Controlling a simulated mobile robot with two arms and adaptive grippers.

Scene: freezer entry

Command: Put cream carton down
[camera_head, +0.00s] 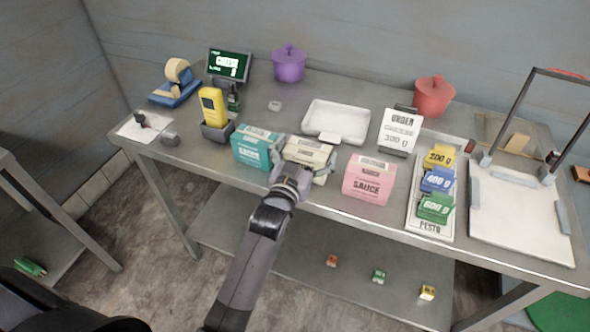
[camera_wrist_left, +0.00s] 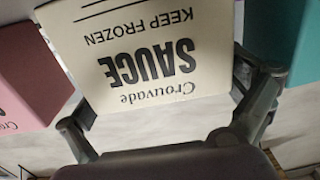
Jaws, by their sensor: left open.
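The cream carton (camera_head: 309,150) stands on the steel table between the teal carton and the pink carton. In the left wrist view the cream carton (camera_wrist_left: 130,50) shows its printed face, upside down, reading "Crouvade SAUCE KEEP FROZEN". My left gripper (camera_head: 302,176) is at the front of the cream carton. Its two fingers are spread, one on each side of the carton in the left wrist view (camera_wrist_left: 165,105), and a gap shows beside the left finger. The carton's base is hidden by the gripper in the head view. My right gripper is not in view.
The teal carton (camera_head: 257,147) is close on the left and the pink carton (camera_head: 369,178) on the right. A white tray (camera_head: 337,118) with a scale is behind. Colored blocks stand on a pesto sheet (camera_head: 431,219) at right. The table's front edge is near.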

